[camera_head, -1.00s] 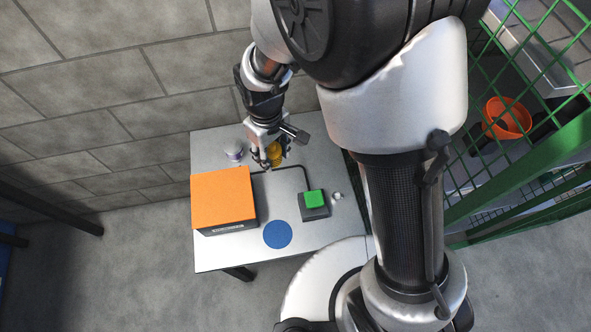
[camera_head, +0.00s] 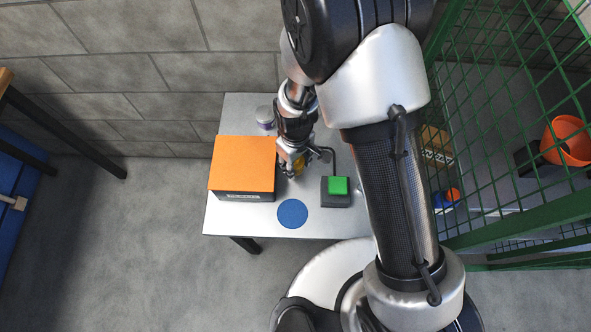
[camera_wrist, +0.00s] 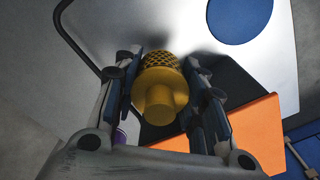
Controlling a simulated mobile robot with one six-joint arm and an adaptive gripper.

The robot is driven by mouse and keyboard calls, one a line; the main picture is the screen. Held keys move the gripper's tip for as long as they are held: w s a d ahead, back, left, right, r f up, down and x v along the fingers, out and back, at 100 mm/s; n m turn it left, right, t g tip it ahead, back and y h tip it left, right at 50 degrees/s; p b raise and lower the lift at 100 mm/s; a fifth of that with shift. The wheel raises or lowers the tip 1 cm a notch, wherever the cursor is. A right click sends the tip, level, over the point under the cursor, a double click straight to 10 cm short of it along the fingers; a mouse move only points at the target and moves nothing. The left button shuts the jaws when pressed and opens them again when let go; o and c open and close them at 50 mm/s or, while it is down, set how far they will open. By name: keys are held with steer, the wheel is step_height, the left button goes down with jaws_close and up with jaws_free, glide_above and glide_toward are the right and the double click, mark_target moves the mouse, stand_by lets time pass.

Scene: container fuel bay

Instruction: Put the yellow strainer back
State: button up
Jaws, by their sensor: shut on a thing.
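The yellow strainer (camera_wrist: 160,95) has a mesh body and a plain round stub. It is between the two fingers of my gripper (camera_wrist: 163,92) in the wrist view, and the gripper is shut on it. In the head view the strainer (camera_head: 298,165) shows only as a small yellow patch, mostly hidden by my gripper (camera_head: 292,168). My gripper is over the table, just right of the orange-topped box. A blue disc (camera_head: 292,214) lies flat near the table's front edge, and it also shows in the wrist view (camera_wrist: 240,18).
The orange-topped box (camera_head: 243,163) stands at the table's left. A green button on a dark base (camera_head: 338,187) is at the right, with a black cable. A white and purple jar (camera_head: 265,117) stands at the back. A green mesh fence (camera_head: 500,110) is to the right.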

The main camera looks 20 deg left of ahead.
steer(key=shift+f+b, duration=0.65)
steer(key=shift+f, duration=1.6)
steer(key=shift+f, duration=0.2)
steer(key=o, duration=1.1)
steer(key=shift+c, duration=0.2)
steer(key=shift+r, duration=0.1)
step_height(320, 180, up, 12)
steer(key=p, duration=0.4)
steer(key=shift+r, duration=0.1)
steer(key=shift+r, duration=0.1)
